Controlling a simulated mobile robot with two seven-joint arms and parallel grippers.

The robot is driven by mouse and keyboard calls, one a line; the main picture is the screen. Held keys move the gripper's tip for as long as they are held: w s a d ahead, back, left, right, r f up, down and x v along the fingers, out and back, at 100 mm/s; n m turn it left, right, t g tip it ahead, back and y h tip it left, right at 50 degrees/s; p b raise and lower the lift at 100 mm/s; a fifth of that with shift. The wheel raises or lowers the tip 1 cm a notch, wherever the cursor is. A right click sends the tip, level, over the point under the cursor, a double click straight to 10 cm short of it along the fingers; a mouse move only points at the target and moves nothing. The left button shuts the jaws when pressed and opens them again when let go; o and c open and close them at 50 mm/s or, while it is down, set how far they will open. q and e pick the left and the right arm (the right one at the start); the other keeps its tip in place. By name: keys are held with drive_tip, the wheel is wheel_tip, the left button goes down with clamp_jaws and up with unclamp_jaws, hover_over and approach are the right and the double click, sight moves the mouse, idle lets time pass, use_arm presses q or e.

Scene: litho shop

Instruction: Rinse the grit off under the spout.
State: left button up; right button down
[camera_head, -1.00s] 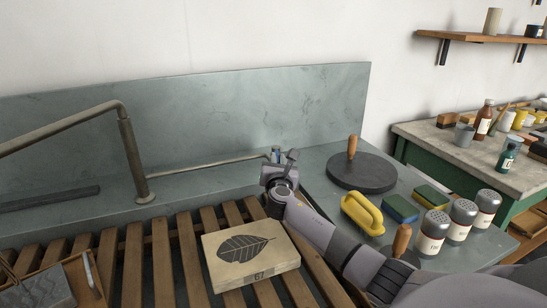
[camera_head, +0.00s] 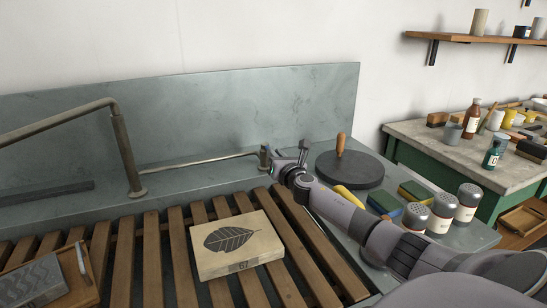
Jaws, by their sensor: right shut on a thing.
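The pale stone block (camera_head: 262,253) with a dark leaf drawing lies on the slatted wooden rack (camera_head: 152,262). No grit can be made out on it at this size. The grey spout (camera_head: 60,126) rises at the left and bends out past the left edge; its outlet is out of view and no water shows. A thin pipe runs from its foot to a small tap (camera_head: 264,157) at the back. My right gripper (camera_head: 279,165) is shut at the tap, on what looks like its handle, which the jaws mostly hide. My left gripper is not in view.
A dark patterned block (camera_head: 32,284) sits at lower left.

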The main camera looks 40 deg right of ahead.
drive_tip(key=c, duration=1.1)
unclamp_jaws()
drive_tip(key=shift+s, duration=0.1)
drive_tip(key=p+v, duration=0.1)
drive_tip(key=v, duration=0.6)
